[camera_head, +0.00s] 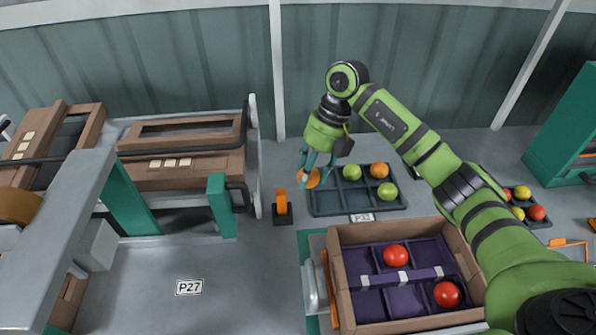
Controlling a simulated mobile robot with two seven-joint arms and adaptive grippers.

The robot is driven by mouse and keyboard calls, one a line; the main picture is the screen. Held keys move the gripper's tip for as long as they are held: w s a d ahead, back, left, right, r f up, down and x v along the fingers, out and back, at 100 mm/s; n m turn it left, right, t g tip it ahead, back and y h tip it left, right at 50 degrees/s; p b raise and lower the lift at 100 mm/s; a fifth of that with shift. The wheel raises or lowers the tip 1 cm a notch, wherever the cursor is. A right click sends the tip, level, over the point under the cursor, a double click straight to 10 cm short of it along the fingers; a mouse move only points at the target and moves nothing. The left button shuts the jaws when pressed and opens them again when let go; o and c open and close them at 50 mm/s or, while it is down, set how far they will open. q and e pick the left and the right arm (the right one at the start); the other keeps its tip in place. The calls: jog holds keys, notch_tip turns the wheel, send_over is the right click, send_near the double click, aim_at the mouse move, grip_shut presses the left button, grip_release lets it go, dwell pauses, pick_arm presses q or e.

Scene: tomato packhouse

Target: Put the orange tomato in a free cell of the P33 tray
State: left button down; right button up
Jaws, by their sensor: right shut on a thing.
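My right gripper (319,166) is shut on an orange tomato (312,179), partly hidden by the fingers. It holds the tomato at the left end of a dark grey-blue tray (345,212); I cannot tell the gap to the tray. The tray's front label (361,217) is too small to read surely. The tray holds a green tomato (352,169) at the back, another orange tomato (379,170) beside it, and a green tomato (387,190) at front right. The front left and front middle cells look empty. My left gripper is not in view.
A cardboard box (337,265) with purple cells and red tomatoes (396,255) stands in front of the tray. An orange-and-black stand (282,208) is left of the tray. Another tray (538,224) with several tomatoes lies right, beyond my right arm. Bare table surrounds the P27 label (189,287).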

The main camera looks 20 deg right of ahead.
jog(key=d+f+m+t, duration=0.1)
jog(key=d+f+m, duration=0.1)
jog(key=m, duration=0.1)
jog(key=d+f+m+t+b, duration=0.1)
jog(key=d+m, duration=0.1)
jog(key=m, duration=0.1)
jog(key=w+d+f+m, duration=0.1)
jog(key=d+f+m, duration=0.1)
jog(key=shift+d+f+m+t+h+b, duration=0.2)
jog(key=shift+f+m+t+h+b, duration=0.1)
jog(key=shift+m+t+b, duration=0.1)
jog(key=b, duration=0.4)
send_over(325, 201)
jog(key=d, duration=0.1)
jog(key=f, duration=0.4)
jog(key=shift+s+d, duration=0.1)
jog(key=shift+s, duration=0.3)
jog(key=shift+f, duration=0.2)
jog(key=shift+f, duration=0.55)
jog(key=o, duration=0.9)
jog(key=shift+w+f, duration=0.1)
jog(key=c, duration=0.4)
jog(key=shift+o, duration=0.2)
